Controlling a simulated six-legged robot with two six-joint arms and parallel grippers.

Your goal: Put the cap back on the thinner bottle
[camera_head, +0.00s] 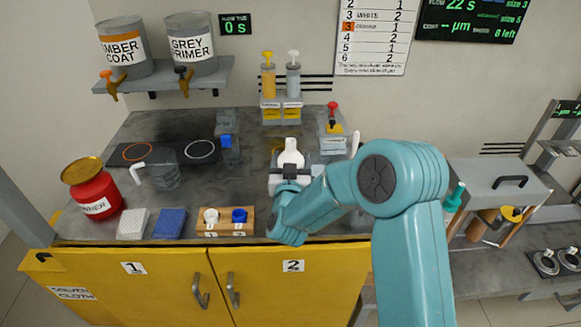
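A red container (97,195) stands at the left end of the bench. Its white label is partly readable, ending in "NNER". A wide brass-coloured disc-like top (82,170) is on its upper end; I cannot tell whether this is a cap or an open rim. My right arm reaches over the bench from the right. Its dark gripper (290,183) is at a white, bottle-shaped object (291,155) near the bench's middle, far right of the red container. The fingertips are too small and hidden to tell whether they grip it. My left gripper is out of view.
White (133,224) and blue (170,223) pads lie along the front edge. A wooden block (225,230) holds a white and a blue cup. A clear jug (165,172) stands right of the red container. Pump bottles (269,80) stand behind.

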